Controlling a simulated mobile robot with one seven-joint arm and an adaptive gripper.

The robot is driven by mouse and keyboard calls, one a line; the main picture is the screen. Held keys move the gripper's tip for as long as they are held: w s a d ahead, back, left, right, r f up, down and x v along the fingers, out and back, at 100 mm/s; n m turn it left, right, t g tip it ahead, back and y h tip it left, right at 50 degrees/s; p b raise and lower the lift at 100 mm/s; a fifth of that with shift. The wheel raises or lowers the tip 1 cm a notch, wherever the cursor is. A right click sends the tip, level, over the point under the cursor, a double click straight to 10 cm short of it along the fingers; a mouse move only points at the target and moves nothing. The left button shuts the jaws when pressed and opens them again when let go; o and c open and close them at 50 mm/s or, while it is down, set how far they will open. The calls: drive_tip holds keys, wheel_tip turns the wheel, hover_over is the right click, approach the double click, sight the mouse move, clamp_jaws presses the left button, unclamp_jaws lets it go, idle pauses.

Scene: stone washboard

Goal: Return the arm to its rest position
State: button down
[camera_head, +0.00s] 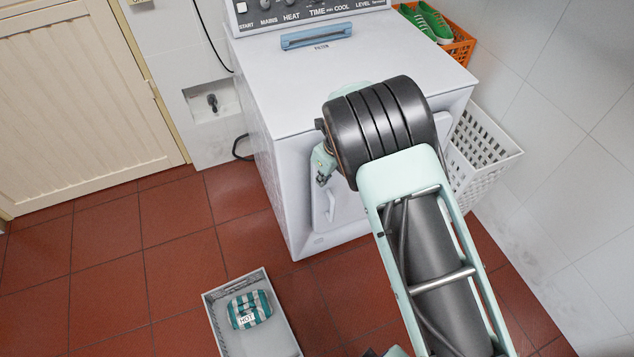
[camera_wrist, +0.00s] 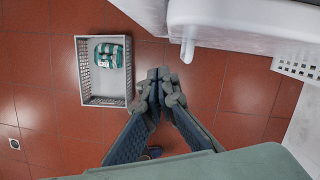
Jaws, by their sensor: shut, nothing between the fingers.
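My gripper (camera_wrist: 159,88) is shut and empty in the wrist view. Its fingertips meet above the tiled floor, beside the grey basket and below the white machine's handle in the picture. In the head view my arm reaches up from the bottom right and bends in front of the white machine (camera_head: 330,85). Only part of my gripper (camera_head: 322,172) shows there, left of the dark arm joint, close to the machine's front door; its fingertips are hard to make out.
A grey basket (camera_head: 215,318) with a green-and-white striped item (camera_head: 249,309) stands on the red floor. A white slatted basket (camera_head: 478,150) is right of the machine. An orange crate (camera_head: 459,48) holds green shoes (camera_head: 433,20). Floor at left, before the wooden door (camera_head: 85,100), is clear.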

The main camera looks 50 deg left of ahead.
drive_tip(key=v, duration=0.6)
drive_tip(key=shift+s+d+r+b, duration=0.15)
drive_tip(key=shift+d+r+b, duration=0.05)
drive_tip(key=shift+r+b, duration=0.15)
